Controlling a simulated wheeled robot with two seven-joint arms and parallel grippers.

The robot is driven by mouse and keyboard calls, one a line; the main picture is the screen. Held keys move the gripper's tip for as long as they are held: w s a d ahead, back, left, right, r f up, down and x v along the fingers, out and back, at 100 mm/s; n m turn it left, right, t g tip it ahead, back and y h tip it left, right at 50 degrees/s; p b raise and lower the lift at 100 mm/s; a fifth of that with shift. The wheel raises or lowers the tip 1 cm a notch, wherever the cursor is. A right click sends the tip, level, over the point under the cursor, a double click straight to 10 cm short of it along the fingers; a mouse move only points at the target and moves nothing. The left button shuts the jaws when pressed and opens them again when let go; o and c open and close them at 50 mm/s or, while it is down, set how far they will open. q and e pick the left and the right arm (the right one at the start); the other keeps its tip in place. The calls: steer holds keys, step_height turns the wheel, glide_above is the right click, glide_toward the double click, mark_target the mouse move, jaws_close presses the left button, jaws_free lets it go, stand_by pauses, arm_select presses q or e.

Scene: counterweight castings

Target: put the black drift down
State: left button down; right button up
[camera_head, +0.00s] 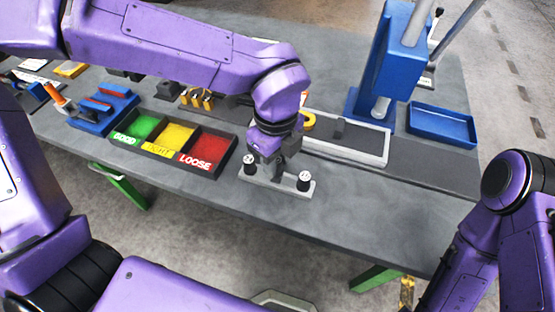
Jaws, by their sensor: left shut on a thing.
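My left gripper (274,168) reaches in from the upper left and points down at the front of the grey bench. It is shut on a dark piece, taken to be the black drift, mostly hidden by the fingers. The gripper is directly over a small light-grey stand (278,184), between its two black posts with white tops. I cannot tell whether the drift touches the stand. My right arm shows at the right edge, but its gripper is out of view.
A black tray (228,160) with green, yellow and red compartments lies left of the stand. Behind are a light-framed tray (380,160), a blue press (385,70) and a blue tray (442,125). Bare grey bench (370,215) lies to the right and front.

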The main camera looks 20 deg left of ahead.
arm_select(q)
steer(key=f, duration=0.1)
steer(key=w+f, duration=0.1)
steer(key=f, duration=0.2)
steer(key=shift+w+a+f, duration=0.25)
steer(key=shift+w+f, duration=0.1)
steer(key=shift+f, duration=0.3)
steer(key=shift+f, duration=0.2)
steer(key=c, duration=0.8)
jaws_free()
steer(key=shift+r, duration=0.1)
steer(key=shift+r+p, duration=0.35)
steer(key=shift+r, duration=0.05)
step_height(320, 180, up, 12)
steer(key=b, duration=0.1)
steer(key=shift+f, duration=0.25)
